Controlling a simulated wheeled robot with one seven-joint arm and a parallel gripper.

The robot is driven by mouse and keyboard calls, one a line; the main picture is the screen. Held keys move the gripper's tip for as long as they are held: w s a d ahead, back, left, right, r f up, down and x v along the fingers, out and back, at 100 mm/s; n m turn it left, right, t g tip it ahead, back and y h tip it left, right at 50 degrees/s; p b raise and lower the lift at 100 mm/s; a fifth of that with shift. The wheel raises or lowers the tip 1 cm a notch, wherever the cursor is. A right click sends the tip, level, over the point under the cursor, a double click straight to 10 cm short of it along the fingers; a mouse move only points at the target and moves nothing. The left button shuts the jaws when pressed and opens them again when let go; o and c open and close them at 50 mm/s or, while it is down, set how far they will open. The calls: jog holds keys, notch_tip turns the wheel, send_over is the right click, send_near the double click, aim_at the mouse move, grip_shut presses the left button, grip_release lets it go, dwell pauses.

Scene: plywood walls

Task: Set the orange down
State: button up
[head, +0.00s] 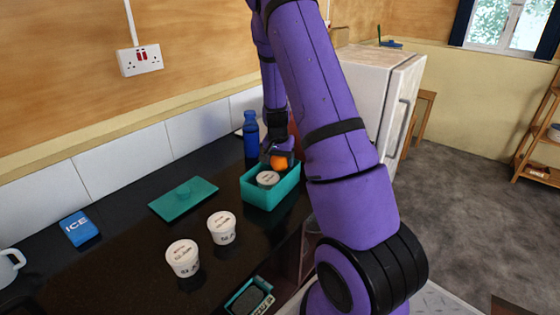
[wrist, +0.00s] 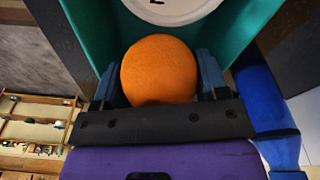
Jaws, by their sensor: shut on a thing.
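The orange (head: 279,163) is between the fingers of my gripper (head: 279,160), which is shut on it. In the wrist view the orange (wrist: 159,70) sits between the two blue-grey fingertips (wrist: 158,78). My gripper is at the back part of a teal open box (head: 270,195), and the orange shows above or just inside its rim. A white lidded tub (head: 268,179) is inside the box in front of the orange. The tub's pale lid (wrist: 172,8) shows at the top of the wrist view. Whether the orange touches the box floor is hidden.
A teal lid (head: 183,198) lies on the dark counter, left of the box. Two white tubs (head: 183,257) (head: 222,227) stand in front. A blue bottle (head: 251,135) stands close behind the box. A blue ice pack (head: 78,229) lies at left.

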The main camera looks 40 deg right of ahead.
jog(key=shift+f, duration=0.6)
jog(key=o, duration=0.7)
jog(key=shift+r, duration=0.15)
